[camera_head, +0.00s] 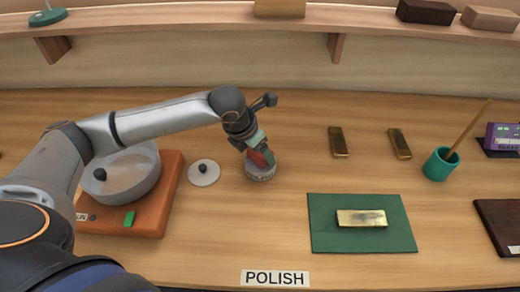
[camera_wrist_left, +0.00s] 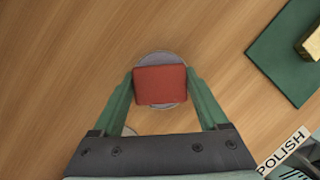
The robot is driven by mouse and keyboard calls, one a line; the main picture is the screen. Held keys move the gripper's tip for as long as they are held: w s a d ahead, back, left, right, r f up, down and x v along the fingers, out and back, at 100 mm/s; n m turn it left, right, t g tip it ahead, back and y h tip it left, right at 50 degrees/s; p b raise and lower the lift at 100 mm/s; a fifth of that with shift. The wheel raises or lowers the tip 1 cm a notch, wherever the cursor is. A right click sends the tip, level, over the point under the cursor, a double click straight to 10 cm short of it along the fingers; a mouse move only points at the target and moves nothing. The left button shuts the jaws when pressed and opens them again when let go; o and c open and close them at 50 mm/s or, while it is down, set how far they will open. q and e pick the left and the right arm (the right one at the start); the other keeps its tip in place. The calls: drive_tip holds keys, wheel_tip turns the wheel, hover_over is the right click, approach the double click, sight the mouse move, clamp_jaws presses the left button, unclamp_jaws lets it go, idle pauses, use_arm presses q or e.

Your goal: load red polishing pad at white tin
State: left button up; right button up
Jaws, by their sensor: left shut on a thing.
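The red polishing pad (camera_wrist_left: 160,85) is held between the green fingers of my left gripper (camera_wrist_left: 160,92) in the left wrist view. In the head view my left gripper (camera_head: 259,154) is shut on the red pad (camera_head: 262,158), which is tilted over the white tin (camera_head: 262,173). The tin is round and pale, with dark lettering on its side. In the left wrist view the tin (camera_wrist_left: 156,55) is mostly hidden behind the pad. I cannot tell whether the pad touches the tin.
A round lid (camera_head: 203,174) with a dark knob lies left of the tin. An orange machine (camera_head: 172,200) with a grey bowl stands further left. A gold bar (camera_head: 362,218) lies on a green mat (camera_head: 325,240). Two more bars lie behind, near a teal cup (camera_head: 440,165).

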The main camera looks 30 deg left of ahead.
use_arm(q)
drive_tip(key=shift+s, duration=0.1)
idle(0.3)
wheel_tip(320, 180, up, 2)
drive_tip(key=p, duration=0.3)
drive_tip(key=shift+r, duration=2.5)
